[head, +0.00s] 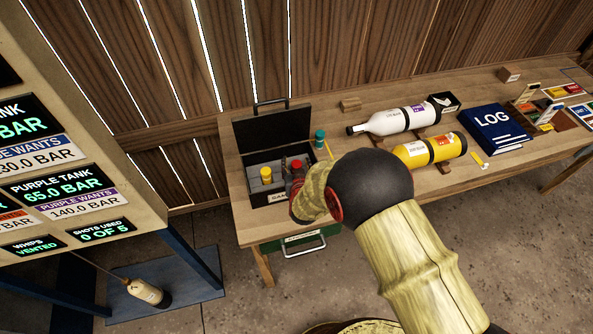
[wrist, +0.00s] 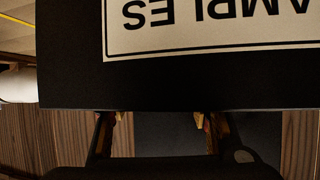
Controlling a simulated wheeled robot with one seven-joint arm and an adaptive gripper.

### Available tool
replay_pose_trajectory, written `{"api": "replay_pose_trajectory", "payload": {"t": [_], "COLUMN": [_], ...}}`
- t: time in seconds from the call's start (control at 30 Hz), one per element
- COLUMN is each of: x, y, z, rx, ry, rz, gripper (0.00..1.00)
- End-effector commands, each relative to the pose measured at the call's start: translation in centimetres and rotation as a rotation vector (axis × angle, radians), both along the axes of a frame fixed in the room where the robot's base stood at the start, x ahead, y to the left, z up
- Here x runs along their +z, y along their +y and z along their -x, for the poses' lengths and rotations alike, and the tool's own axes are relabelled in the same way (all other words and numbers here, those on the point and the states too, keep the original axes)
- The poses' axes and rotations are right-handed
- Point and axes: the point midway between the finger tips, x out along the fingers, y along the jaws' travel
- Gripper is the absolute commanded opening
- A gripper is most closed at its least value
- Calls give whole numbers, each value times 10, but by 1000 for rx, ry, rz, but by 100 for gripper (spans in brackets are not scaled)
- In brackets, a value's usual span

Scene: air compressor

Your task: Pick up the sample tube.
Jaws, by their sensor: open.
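An open black case (head: 239,163) with a pale insert stands at the left end of the wooden table. A yellow-capped tube (head: 266,175) stands in its insert, and a red cap (head: 297,163) shows close to my gripper. A teal-capped tube (head: 320,138) stands on the table just right of the case. My gripper (wrist: 155,120) is open, with nothing seen between its fingers. In the wrist view, the black case face (wrist: 70,75) with an upside-down "SAMPLES" label (wrist: 215,35) fills the upper part. In the head view my arm hides much of the gripper and the case's right side.
A white cylinder (head: 402,119) and a yellow cylinder (head: 431,150) lie on the wooden table (head: 350,85), right of my arm. A blue LOG book (head: 492,128) lies farther right. A display panel (head: 60,150) stands at left. A plank wall is behind.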

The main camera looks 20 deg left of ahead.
Motion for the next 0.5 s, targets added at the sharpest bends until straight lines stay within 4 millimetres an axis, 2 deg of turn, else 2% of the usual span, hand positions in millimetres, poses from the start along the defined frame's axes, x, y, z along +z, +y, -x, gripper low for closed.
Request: {"api": "replay_pose_trajectory", "payload": {"t": [0.07,0.5], "x": [0,0], "y": [0,0], "z": [0,0], "rx": [0,0], "ry": [0,0], "rz": [0,0], "gripper": [48,23]}}
